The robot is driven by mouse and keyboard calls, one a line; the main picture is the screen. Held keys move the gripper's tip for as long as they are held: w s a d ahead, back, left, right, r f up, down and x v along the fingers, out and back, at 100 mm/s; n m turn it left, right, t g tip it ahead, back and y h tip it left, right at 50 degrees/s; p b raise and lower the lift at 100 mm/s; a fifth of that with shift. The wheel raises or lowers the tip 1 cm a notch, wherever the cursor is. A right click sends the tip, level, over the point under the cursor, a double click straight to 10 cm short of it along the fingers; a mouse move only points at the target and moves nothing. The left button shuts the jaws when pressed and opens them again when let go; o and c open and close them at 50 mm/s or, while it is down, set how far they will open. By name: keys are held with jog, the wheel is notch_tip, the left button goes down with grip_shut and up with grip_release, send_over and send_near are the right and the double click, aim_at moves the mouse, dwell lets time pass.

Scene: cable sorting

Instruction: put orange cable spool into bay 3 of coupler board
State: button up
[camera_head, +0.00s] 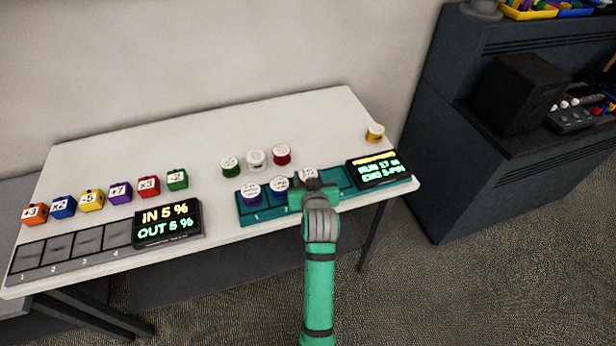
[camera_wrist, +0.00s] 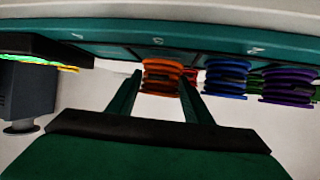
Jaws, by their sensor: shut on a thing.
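The teal coupler board (camera_head: 268,217) lies at the right half of the table, with its display (camera_head: 378,169) at the right end. A purple spool (camera_head: 251,193) stands in bay 1 and a blue spool (camera_head: 279,187) in bay 2. The orange cable spool (camera_head: 307,174) is at bay 3, mostly hidden by my gripper (camera_head: 312,188); its white top shows. In the wrist view, my gripper (camera_wrist: 160,76) is shut on the orange spool (camera_wrist: 160,85), beside the blue spool (camera_wrist: 226,80) and purple spool (camera_wrist: 290,86). The spool looks level with these and close against the board; contact is unclear.
Green (camera_head: 230,166), white (camera_head: 256,160) and red (camera_head: 281,154) spools stand behind the board; a yellow spool (camera_head: 375,132) is at the back right. Several coloured cubes stand behind a grey board (camera_head: 72,258) at left. Bay 4 (camera_head: 340,178) looks empty.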

jog(key=shift+f, duration=0.25)
jog(key=shift+f, duration=0.1)
jog(key=o, duration=0.8)
jog(key=shift+a, duration=0.1)
jog(key=shift+o, duration=0.2)
jog(key=v, duration=1.2)
jog(key=s+a+f+m+t+h, duration=0.1)
jog(key=s+f, duration=0.5)
jog(key=s, duration=0.3)
jog(key=s+f+m+h, duration=0.1)
jog(key=s+f, duration=0.5)
jog(key=s, duration=0.3)
jog(key=s+r, duration=0.2)
jog(key=s, duration=0.7)
jog(key=s+r+t, duration=0.1)
jog(key=s, duration=0.9)
jog(key=shift+s+r+n+t, duration=0.2)
jog(key=shift+r+n+t, duration=0.1)
jog(key=shift+r, duration=0.1)
